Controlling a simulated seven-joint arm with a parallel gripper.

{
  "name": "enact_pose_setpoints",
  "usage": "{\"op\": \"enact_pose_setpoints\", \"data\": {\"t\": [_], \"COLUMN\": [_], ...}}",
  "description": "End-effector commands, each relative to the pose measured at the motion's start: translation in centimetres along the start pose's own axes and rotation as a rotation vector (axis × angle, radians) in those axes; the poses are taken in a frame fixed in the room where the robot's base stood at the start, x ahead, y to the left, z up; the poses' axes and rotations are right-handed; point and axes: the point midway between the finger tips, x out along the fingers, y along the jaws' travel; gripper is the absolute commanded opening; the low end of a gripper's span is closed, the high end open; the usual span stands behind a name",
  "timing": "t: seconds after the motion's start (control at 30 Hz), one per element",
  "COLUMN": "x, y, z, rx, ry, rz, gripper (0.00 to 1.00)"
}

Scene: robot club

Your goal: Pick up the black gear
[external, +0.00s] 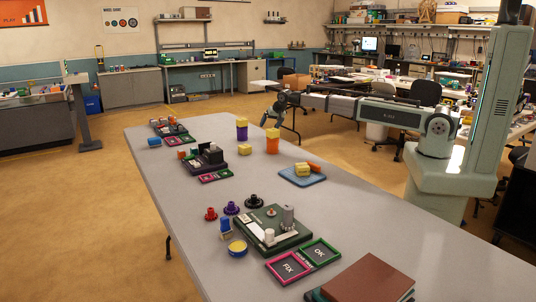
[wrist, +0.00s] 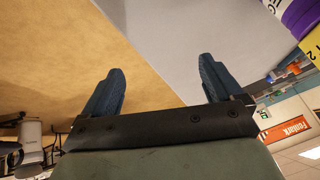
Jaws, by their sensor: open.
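The black gear (external: 254,202) lies on the grey table, behind the dark green board and to the right of the purple gear (external: 231,208) and the red gear (external: 210,214). My gripper (external: 275,116) is above the far right side of the table, well away from the black gear. In the wrist view, its two blue fingers (wrist: 161,68) are spread with nothing between them. The black gear does not show in the wrist view.
The green board (external: 283,240) carries a grey post and a white peg. Stacked purple-yellow blocks (external: 242,130) and an orange-yellow block (external: 272,140) stand near my gripper. A blue tray (external: 290,180) holds small blocks. Brown books (external: 368,280) lie at the front right.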

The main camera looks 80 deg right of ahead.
Motion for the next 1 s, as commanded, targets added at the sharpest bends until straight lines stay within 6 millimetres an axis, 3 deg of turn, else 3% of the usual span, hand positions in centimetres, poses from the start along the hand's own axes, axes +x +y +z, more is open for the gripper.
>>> {"op": "enact_pose_setpoints", "data": {"t": [0.2, 0.5, 0.7, 1.0], "x": [-2.4, -7.5, -11.8, -19.4], "y": [-8.3, -18.5, -24.0, -30.1], "z": [6.3, 16.9, 24.6, 36.5], "rx": [-0.119, -0.306, -0.436, -0.642], "ry": [-0.090, -0.220, -0.302, -0.418], "rz": [-0.022, -0.042, -0.051, -0.055], "gripper": [0.93, 0.93, 0.93, 0.93]}}
